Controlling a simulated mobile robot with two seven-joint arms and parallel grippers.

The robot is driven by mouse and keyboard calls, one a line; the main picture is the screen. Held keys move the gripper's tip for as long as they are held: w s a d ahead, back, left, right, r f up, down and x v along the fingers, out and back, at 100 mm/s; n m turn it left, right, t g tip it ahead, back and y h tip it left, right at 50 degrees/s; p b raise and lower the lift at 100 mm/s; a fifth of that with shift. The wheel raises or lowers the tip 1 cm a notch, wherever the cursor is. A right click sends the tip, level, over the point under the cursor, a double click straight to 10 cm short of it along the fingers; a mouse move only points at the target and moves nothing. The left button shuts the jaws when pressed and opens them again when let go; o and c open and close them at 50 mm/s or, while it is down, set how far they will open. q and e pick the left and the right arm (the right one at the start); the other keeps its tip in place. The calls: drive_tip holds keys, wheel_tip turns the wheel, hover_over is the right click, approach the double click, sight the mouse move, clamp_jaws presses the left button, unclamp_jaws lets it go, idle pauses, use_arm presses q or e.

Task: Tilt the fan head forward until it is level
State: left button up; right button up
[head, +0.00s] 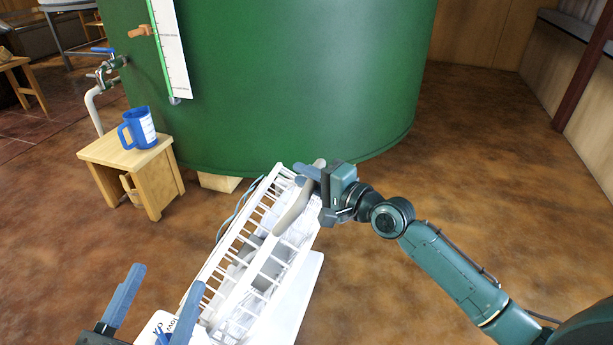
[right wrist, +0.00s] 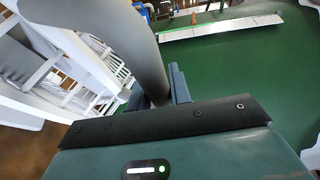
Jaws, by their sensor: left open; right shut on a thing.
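The fan head (head: 262,268) is a white slatted frame in the lower middle of the head view, lying at a slant in the picture. Whether it is level is unclear from this angle. A grey curved piece (head: 291,214) runs along its upper right side. My right gripper (head: 312,182) is shut on this piece near its far end. In the right wrist view the grey piece (right wrist: 105,22) passes down between the fingers, with white slats (right wrist: 92,80) beside it. My left gripper (head: 167,276) is open and empty at the near left, close to a white part with dark lettering.
A large green tank (head: 290,85) with a white scale strip (head: 170,50) stands just behind the fan. A wooden stool (head: 125,160) bearing a blue mug (head: 140,128) is at the left. Brown floor (head: 480,165) is open at the right.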

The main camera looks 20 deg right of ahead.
use_arm(q)
drive_tip(key=shift+f, duration=0.1)
use_arm(e)
clamp_jaws()
